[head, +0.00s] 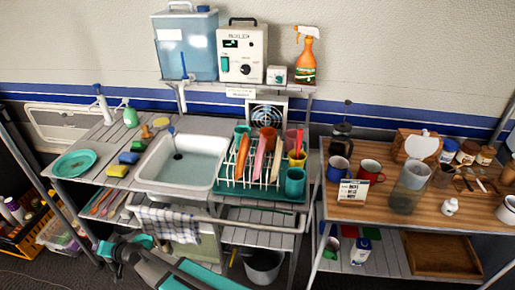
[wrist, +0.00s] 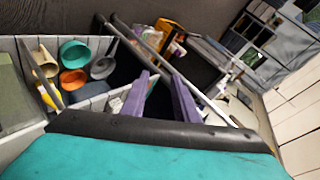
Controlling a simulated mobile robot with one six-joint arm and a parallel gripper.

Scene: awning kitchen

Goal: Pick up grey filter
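A grey, funnel-like piece (wrist: 104,67) lies among small cups and bowls at the left of the wrist view. It may be the grey filter, but I cannot be sure. I cannot pick it out in the head view. My gripper (wrist: 160,77) shows two purple fingers spread apart with nothing between them. It is to the right of the grey piece and apart from it. In the head view, my teal arm is low in front of the sink unit, and the fingers cannot be made out.
Beside the grey piece are a teal bowl (wrist: 74,52) and an orange bowl (wrist: 72,79). The sink (head: 182,163) and loaded dish rack (head: 230,187) stand before my arm. A checked towel (head: 171,223) hangs on the front rail. A wooden table (head: 370,208) with mugs stands right.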

